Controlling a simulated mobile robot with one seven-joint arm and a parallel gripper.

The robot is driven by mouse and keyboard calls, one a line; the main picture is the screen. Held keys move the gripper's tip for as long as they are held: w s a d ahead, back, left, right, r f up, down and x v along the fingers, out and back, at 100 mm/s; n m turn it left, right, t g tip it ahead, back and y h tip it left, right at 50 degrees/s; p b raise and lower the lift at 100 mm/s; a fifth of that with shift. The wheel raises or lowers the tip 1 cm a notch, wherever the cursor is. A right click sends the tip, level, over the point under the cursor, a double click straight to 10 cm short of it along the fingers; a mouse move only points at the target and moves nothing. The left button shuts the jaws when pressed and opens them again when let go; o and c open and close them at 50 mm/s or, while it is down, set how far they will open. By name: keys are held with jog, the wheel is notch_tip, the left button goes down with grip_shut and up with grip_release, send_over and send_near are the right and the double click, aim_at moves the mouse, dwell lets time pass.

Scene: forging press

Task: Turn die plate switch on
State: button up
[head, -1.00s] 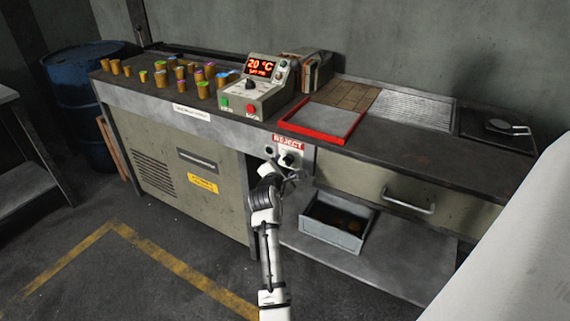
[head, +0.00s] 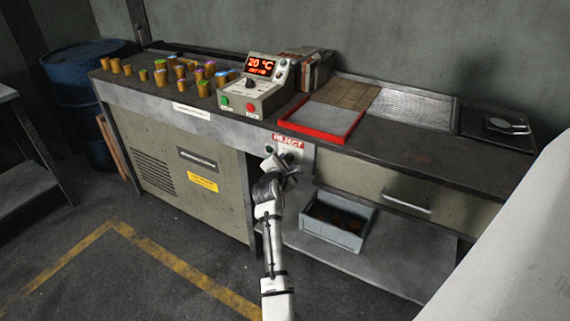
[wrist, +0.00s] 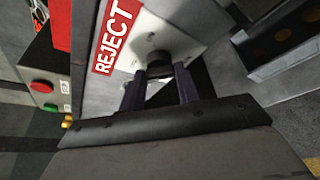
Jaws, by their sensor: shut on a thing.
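The switch is a dark round knob (wrist: 158,67) on a pale plate (wrist: 176,38) beside the red REJECT label (wrist: 116,34) in the wrist view. My gripper (wrist: 160,80) has one dark finger on each side of the knob and is shut on it. In the head view my gripper (head: 283,165) is at the bench front, just below the REJECT label (head: 288,140), and hides most of the knob. The knob's pointer and exact angle cannot be made out.
A control box (head: 255,85) reading 20 °C stands on the bench, with a red-rimmed tray (head: 318,135) to its right and several small billets (head: 160,78) to its left. A grey bin (head: 335,238) sits on the lower shelf, right of my arm.

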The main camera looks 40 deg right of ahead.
jog(key=shift+f+m, duration=0.1)
jog(key=shift+m, duration=0.2)
jog(key=shift+s+f+m+t+b, duration=0.1)
jog(key=shift+f+m+t+b, duration=0.1)
jog(key=shift+m+t+b, duration=0.7)
jog(key=m+h+b, duration=0.1)
jog(key=m+b, duration=0.4)
jog(key=b, duration=0.1)
jog(key=m+t+h+b, duration=0.1)
jog(key=m+h+b, duration=0.1)
jog(key=m+b, duration=0.2)
jog(key=f+m+t+h+b, duration=0.1)
jog(key=m+b, duration=0.4)
jog(key=b, duration=0.5)
jog(key=shift+m+h, duration=0.3)
jog(key=shift+h, duration=0.1)
jog(key=shift+r+b, duration=0.15)
jog(key=shift+b, duration=0.2)
jog(key=o, duration=1)
jog(key=shift+c, duration=0.2)
